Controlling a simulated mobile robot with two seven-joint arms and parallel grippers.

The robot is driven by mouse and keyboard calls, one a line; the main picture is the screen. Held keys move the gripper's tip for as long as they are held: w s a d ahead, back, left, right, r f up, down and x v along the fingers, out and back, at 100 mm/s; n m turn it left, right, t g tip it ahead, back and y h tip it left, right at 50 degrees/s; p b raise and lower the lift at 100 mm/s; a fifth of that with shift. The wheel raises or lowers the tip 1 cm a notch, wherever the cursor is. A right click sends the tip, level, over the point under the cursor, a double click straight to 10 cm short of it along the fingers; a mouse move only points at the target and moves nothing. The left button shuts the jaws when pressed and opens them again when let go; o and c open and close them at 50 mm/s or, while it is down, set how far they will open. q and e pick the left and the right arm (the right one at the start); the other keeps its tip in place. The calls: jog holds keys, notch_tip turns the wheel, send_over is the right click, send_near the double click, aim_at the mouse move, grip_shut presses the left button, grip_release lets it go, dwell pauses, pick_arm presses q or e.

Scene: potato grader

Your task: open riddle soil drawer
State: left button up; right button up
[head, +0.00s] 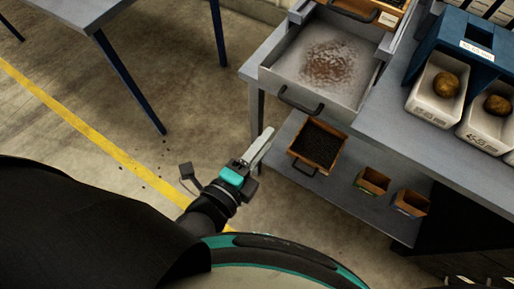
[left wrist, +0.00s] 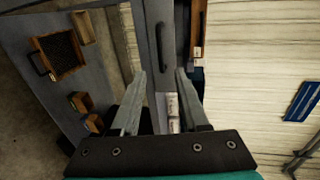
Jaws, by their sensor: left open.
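My right gripper is not in view.
A wooden-fronted drawer with a dark handle (head: 354,12) is above the soil drawer. A wooden box of dark soil (head: 296,153) and small boxes (head: 373,181) stand on the lower shelf (head: 340,205). White trays with potatoes sit right.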

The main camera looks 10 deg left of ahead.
pick_arm(q)
jog(key=shift+v, duration=1.1)
jog(key=shift+f, duration=0.1)
jog(key=s+a+f+n+g+y+b, duration=0.1)
jog(key=s+a+f+n+g, duration=0.15)
jog(key=f, duration=0.75)
jog(key=s+a+f+n+g+y+b, duration=0.15)
jog(key=f+n, duration=0.25)
jog(key=f, duration=0.6)
jog(key=s+a+f+n+g, duration=0.1)
jog(key=s+f+n+g, duration=0.2)
jog(key=f, duration=0.7)
jog(key=s+a+f+n+g+y+b, duration=0.1)
jog(key=s+a+f+n+g, duration=0.2)
jog(key=s+f+n, duration=0.2)
jog(key=s+a+f+n+g+y+b, duration=0.1)
jog(key=s+a+f+n+g, duration=0.2)
jog(key=s+f, duration=0.7)
jog(key=shift+s+a+f+n+g, duration=0.25)
jog(key=shift+a+n+g, duration=0.15)
jog(key=shift+a+n, duration=0.4)
jog(key=shift+d, duration=0.1)
